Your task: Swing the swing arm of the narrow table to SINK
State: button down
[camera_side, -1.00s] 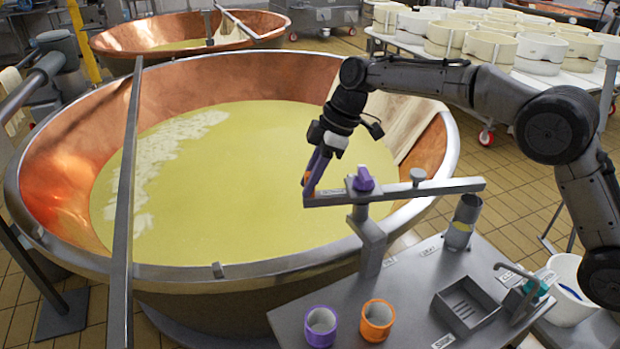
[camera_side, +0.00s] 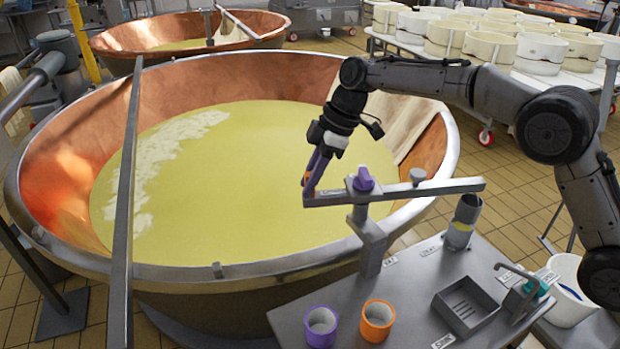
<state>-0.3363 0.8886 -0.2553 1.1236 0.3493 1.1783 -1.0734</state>
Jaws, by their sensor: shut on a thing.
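The swing arm (camera_side: 425,187) is a flat grey bar on a post at the narrow table's back edge. A purple knob (camera_side: 363,180) sits over its pivot. Its left end reaches over the near right part of the big vat, and its right end lies above a metal cylinder. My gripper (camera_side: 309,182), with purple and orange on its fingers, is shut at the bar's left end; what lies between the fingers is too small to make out. The narrow table (camera_side: 400,290) is grey. A SINK label (camera_side: 443,341) is at its front edge.
The copper vat (camera_side: 75,130) of yellow liquid fills the left, crossed by a metal beam (camera_side: 127,200). On the table are a purple cup (camera_side: 320,327), an orange cup (camera_side: 377,321), a slotted tray (camera_side: 467,305), the metal cylinder (camera_side: 463,223) and a tap (camera_side: 527,290). A white bucket (camera_side: 568,290) stands right.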

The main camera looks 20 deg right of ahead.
jog(key=shift+w+d, duration=0.1)
jog(key=shift+w, duration=0.05)
jog(key=w+d+m+t+h, duration=0.2)
jog(key=w+d+m, duration=0.3)
jog(key=m, duration=0.4)
jog(key=shift+w+t, duration=0.4)
jog(key=shift+w, duration=0.35)
jog(key=shift+d+r, duration=0.1)
jog(key=c, duration=0.7)
grip_release()
jog(key=v, duration=1.3)
jog(key=shift+r, duration=0.4)
